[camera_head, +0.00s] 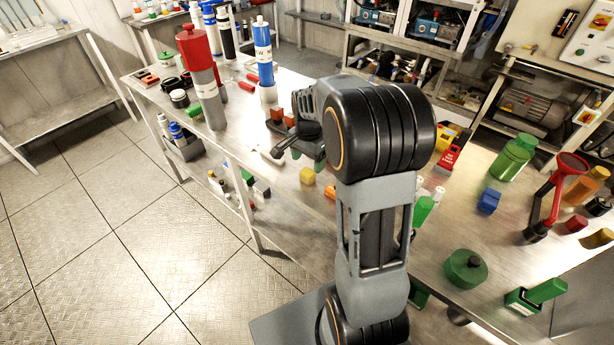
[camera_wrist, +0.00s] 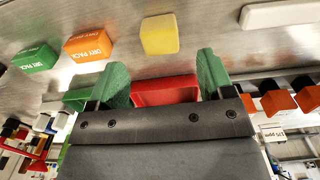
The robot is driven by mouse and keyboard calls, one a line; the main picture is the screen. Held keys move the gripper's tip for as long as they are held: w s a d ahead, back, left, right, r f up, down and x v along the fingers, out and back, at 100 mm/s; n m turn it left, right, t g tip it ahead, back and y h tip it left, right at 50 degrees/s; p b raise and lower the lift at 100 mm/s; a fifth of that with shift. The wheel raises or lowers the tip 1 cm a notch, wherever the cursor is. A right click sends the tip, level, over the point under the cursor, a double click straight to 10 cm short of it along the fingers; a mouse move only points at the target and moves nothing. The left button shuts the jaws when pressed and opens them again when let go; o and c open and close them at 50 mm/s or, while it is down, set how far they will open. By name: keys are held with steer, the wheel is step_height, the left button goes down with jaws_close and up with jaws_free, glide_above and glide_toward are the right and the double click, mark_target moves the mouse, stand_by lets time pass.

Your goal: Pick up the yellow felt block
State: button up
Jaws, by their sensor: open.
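The yellow felt block (camera_head: 307,176) lies on the metal bench top near its front edge, just below my gripper (camera_head: 299,156) in the head view. In the wrist view, the yellow block (camera_wrist: 160,35) is at the top middle, ahead of the gap between my two green-padded fingers (camera_wrist: 163,82). The fingers are apart, and the block is outside them, not touched. A red object (camera_wrist: 165,92) shows between the fingers, partly hidden by the gripper body; I cannot tell its distance.
An orange dry pack (camera_wrist: 90,44) and a green dry pack (camera_wrist: 35,58) lie left of the block in the wrist view. A white bar (camera_wrist: 280,13) is to its right. In the head view, a blue block (camera_head: 489,200) and a green bottle (camera_head: 513,158) stand farther right.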

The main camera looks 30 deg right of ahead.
mark_target(307, 172)
steer(key=shift+a+f, duration=0.15)
steer(key=shift+f, duration=2.5)
steer(key=c, duration=1)
steer(key=shift+r, duration=0.1)
